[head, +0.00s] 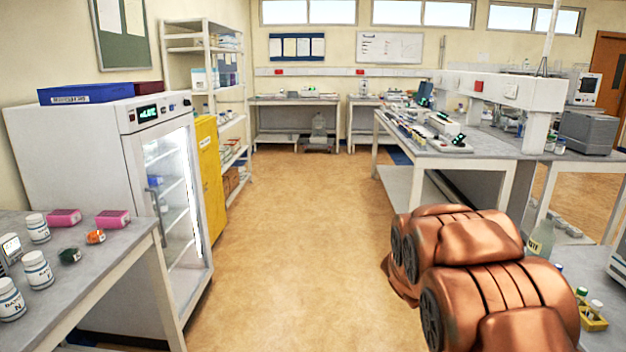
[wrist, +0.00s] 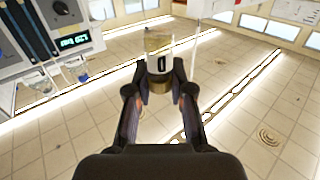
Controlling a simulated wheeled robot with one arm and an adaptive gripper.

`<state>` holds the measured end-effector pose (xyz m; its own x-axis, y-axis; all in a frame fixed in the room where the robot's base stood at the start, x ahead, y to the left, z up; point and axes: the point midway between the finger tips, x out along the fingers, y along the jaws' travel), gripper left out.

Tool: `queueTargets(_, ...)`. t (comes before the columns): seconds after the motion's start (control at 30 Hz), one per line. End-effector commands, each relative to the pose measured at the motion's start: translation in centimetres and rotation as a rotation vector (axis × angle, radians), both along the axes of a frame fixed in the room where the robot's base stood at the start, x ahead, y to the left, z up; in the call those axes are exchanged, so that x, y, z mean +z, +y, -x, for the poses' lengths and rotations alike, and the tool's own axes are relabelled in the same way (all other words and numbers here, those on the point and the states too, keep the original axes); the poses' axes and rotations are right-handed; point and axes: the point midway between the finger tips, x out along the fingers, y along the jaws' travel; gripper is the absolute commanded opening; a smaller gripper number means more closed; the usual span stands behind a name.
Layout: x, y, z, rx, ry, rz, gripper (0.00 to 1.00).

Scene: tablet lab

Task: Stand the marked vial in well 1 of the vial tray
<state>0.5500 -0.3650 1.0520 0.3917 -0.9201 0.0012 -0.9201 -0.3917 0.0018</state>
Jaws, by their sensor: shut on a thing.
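My gripper (wrist: 160,88) shows in the wrist view and is shut on a small vial (wrist: 158,62). The vial has a clear or pale upper part, a dark label with a light mark, and a brownish band at the lower end between the fingers. In the head view my copper-coloured arm fills the lower right, and neither the gripper nor the held vial shows. A small yellow holder (head: 594,320) with capped vials stands at the far right edge, partly hidden by my arm. I cannot tell whether it is the vial tray, and no numbered wells can be made out.
A long bench (head: 470,150) with racks and instruments is at right. The floor (head: 300,240) between is clear. The wrist view shows mostly ceiling.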

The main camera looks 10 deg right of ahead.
Motion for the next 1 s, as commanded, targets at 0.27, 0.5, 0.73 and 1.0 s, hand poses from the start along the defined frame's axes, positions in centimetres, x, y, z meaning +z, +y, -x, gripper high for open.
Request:
queueTargets(0.27, 3.0, 8.9, -9.9, 0.367, 0.001, -0.001, 0.02)
queueTargets(0.5, 4.1, 18.6, -16.0, 0.675, 0.001, -0.003, 0.02)
queueTargets(0.73, 4.2, 28.4, -19.3, 0.952, 0.003, -0.004, 0.03)
queueTargets(1.0, 3.8, 35.5, -20.2, 1.141, 0.002, -0.004, 0.03)
